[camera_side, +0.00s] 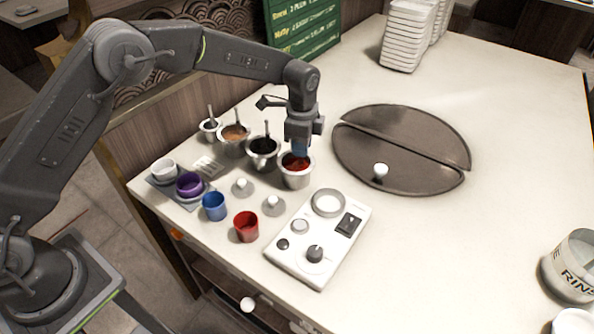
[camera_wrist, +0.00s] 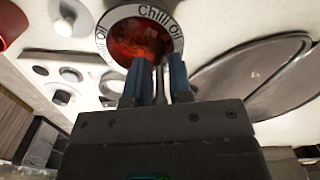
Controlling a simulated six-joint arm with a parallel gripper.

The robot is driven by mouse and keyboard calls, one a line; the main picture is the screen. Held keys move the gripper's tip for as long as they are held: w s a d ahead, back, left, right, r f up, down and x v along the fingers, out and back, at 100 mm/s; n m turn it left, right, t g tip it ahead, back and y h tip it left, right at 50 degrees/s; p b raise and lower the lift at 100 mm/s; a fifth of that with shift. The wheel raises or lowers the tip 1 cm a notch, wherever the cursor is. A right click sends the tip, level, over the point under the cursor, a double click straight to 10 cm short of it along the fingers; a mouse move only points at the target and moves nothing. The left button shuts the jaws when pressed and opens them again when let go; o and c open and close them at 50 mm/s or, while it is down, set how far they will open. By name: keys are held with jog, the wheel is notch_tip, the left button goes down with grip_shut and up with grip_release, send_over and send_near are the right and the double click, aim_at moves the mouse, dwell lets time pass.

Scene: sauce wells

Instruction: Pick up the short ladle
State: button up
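My gripper (camera_side: 300,154) points down over the chilli oil well (camera_side: 296,178), the nearest of the row of sauce wells. In the wrist view my gripper (camera_wrist: 158,72) has its two blue fingers apart. A thin grey ladle handle (camera_wrist: 158,84) stands between them, with narrow gaps seeming to show at its sides. The ladle's bowl is hidden in the red oil. Other ladle handles stand in the dark sauce well (camera_side: 267,128), the brown sauce well (camera_side: 238,112) and the small far well (camera_side: 210,111). I cannot tell from the frames which ladle is the short one.
A white scale-like panel (camera_side: 292,268) with knobs lies right of a red cup (camera_side: 246,228) and blue cup (camera_side: 214,207). A tray (camera_side: 166,183) holds white and purple cups. A round split dark lid (camera_side: 400,130) lies right of the wells. A rinse pot (camera_side: 573,270) stands far right.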

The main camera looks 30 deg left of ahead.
grip_shut()
jog(key=shift+r, duration=0.15)
notch_tip(320, 180, up, 10)
jog(key=shift+f, duration=0.1)
dwell(0.4)
